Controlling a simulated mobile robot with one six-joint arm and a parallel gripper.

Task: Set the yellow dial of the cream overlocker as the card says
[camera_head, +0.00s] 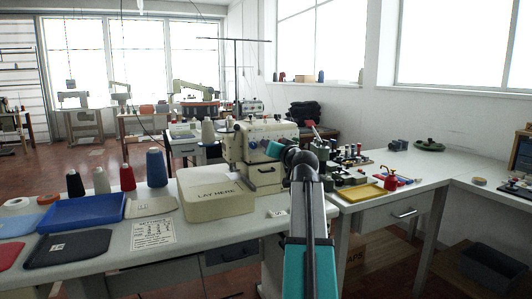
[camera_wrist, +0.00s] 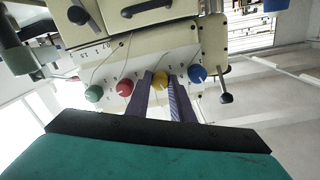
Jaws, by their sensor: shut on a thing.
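The cream overlocker (camera_head: 240,150) stands on the white table in the head view, and its front with a row of dials fills the top of the wrist view (camera_wrist: 140,50). The yellow dial (camera_wrist: 160,83) sits between the red dial and the blue dial. My gripper (camera_wrist: 160,79) is shut on the yellow dial, one finger on each side. The fingers hide part of the dial and its scale, so its setting cannot be read. A printed white card (camera_head: 153,233) lies flat at the table's front; its lines are too small to read.
Red (camera_wrist: 125,87), green (camera_wrist: 94,93) and blue (camera_wrist: 197,74) dials sit close beside my fingers. A cream block marked "LAY HERE" (camera_head: 217,195) adjoins the overlocker. A blue tray (camera_head: 83,212) and thread cones are left; a yellow tray (camera_head: 362,193) is right.

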